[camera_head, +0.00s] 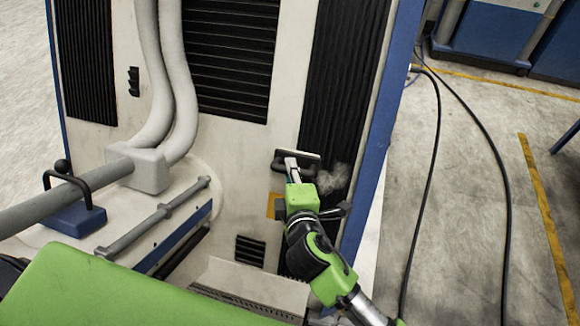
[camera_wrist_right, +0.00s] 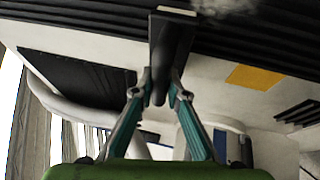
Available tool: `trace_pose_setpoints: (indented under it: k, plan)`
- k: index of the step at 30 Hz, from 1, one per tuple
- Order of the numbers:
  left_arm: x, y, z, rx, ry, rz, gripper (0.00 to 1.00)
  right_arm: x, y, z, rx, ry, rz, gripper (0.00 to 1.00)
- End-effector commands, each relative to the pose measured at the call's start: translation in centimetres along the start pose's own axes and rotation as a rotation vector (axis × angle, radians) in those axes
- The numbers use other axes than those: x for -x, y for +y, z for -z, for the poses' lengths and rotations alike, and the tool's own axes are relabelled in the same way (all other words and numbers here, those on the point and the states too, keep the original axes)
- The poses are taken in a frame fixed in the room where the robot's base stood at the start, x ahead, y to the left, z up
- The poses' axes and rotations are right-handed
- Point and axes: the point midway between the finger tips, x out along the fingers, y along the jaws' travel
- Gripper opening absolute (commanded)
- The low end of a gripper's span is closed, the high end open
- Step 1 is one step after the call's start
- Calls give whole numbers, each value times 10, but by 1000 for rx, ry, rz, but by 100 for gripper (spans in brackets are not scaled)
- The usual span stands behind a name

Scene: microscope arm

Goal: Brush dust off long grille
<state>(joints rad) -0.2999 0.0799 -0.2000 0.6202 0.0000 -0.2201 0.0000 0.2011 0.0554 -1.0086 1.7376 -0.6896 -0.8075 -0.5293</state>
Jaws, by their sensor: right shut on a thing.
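The long grille (camera_head: 343,85) is a tall black slatted panel on the right side of the white cabinet front. A pale grey dust patch (camera_head: 334,178) lies on its lower part, and it also shows at the top of the right wrist view (camera_wrist_right: 226,7). My right gripper (camera_head: 291,172) is shut on the handle of a dark brush (camera_head: 308,156). In the right wrist view, both fingers (camera_wrist_right: 160,92) close around the dark handle (camera_wrist_right: 170,45). The brush head is at the grille's left edge, just left of the dust. I cannot tell whether it touches the grille. My left gripper is not in view.
Other black grilles (camera_head: 232,55) are on the cabinet's middle and left. Thick grey hoses (camera_head: 175,90) and a grey rail (camera_head: 155,217) stand out at the left. A yellow label (camera_head: 272,205) is beside my right gripper. Black cables (camera_head: 432,180) lie on the floor at right.

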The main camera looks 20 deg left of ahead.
Motion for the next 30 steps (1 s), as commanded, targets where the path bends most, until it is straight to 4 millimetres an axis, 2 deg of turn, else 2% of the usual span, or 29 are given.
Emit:
trace_pose_setpoints:
  k: [9,16,24,30]
  plan:
    - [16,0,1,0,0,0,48,12,2,-26,2,-6,1,0]
    - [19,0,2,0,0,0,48,14,2,-32,1,-4,0,0]
    - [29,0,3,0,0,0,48,22,2,-54,1,-5,1,0]
    - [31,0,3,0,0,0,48,24,1,-60,0,-4,0,0]
